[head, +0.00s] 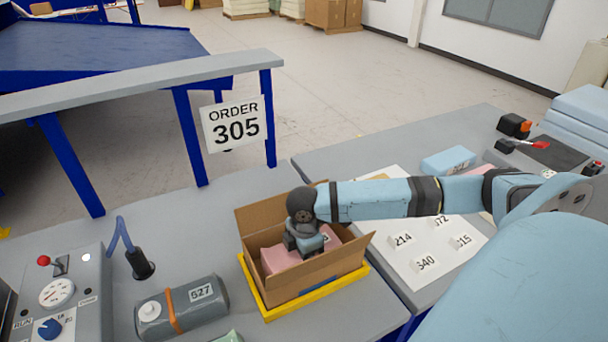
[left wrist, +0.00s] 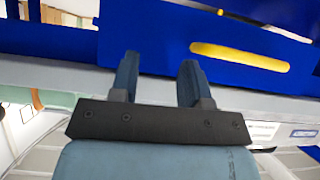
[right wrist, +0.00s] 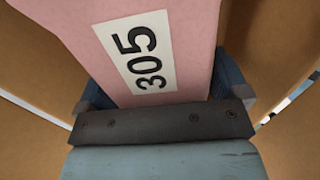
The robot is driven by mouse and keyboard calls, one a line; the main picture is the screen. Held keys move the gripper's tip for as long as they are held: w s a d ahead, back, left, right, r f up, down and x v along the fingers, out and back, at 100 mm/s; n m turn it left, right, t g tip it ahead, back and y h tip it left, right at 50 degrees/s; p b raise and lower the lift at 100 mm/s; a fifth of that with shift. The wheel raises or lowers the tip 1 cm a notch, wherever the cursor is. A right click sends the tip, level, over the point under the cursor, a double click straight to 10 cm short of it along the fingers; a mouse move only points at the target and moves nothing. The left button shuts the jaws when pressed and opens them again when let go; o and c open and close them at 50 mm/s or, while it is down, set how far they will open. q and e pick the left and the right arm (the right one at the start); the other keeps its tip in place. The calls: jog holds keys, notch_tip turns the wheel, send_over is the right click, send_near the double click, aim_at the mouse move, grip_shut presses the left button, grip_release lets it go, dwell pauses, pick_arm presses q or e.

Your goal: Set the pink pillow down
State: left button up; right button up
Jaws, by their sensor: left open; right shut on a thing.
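The pink pillow (head: 279,259) is inside the open cardboard box (head: 306,283) in the head view. In the right wrist view the pillow (right wrist: 189,30) carries a white label reading 305. My right gripper (head: 308,246) reaches down into the box and is shut on the pillow, with a finger on each side of it. Whether the pillow touches the box floor is hidden. My left gripper (left wrist: 158,75) is open and empty in the left wrist view, in front of a blue structure. It is not in the head view.
The box stands on a yellow-edged tray (head: 319,306). A white sheet with number tags (head: 402,264) and a light-blue block (head: 447,161) are to the right. An ORDER 305 sign (head: 232,123) hangs behind.

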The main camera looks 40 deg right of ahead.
notch_tip(320, 180, down, 2)
jog(key=shift+f, duration=0.1)
jog(key=o, duration=0.5)
jog(key=shift+f, duration=0.1)
jog(key=shift+o, duration=0.2)
notch_tip(320, 180, up, 12)
jog(key=shift+r, duration=0.15)
dwell(0.5)
